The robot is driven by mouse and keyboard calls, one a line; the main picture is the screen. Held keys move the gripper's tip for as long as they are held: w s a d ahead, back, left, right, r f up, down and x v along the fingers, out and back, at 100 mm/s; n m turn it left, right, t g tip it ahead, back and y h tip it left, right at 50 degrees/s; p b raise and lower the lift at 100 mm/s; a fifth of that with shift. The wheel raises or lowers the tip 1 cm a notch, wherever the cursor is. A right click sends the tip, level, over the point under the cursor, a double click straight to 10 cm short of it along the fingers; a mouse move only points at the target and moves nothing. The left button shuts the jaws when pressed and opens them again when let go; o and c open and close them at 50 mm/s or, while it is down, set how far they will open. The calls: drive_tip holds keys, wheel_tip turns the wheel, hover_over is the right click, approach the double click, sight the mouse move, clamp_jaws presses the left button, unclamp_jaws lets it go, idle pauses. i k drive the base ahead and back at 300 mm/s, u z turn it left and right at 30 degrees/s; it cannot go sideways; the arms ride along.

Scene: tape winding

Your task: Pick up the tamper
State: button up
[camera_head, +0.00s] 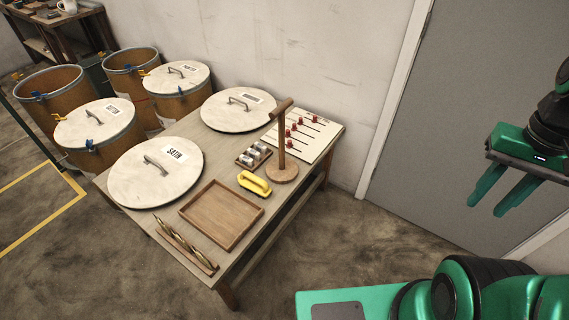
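The tamper (282,150) appears to be the wooden T-shaped tool with a thick upright shaft, a short crossbar on top and a round flat base. It stands upright on the wooden table (236,262), near the right edge. My gripper (487,208) is at the right of the view, well to the right of the tamper and apart from it. Its two green fingers point down and to the left with a gap between them. It is open and nothing shows between the fingers.
Beside the tamper are a yellow-handled tool (254,183), a small rack of metal pieces (254,155) and a board with red knobs (322,130). A wooden tray (221,213), brass rods (186,245) and round lids (155,170) share the table. Drums (54,98) stand left; floor (375,230) right is clear.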

sight(282, 170)
drive_tip(key=u, duration=0.1)
drive_tip(key=i, duration=1)
drive_tip(key=z, duration=0.1)
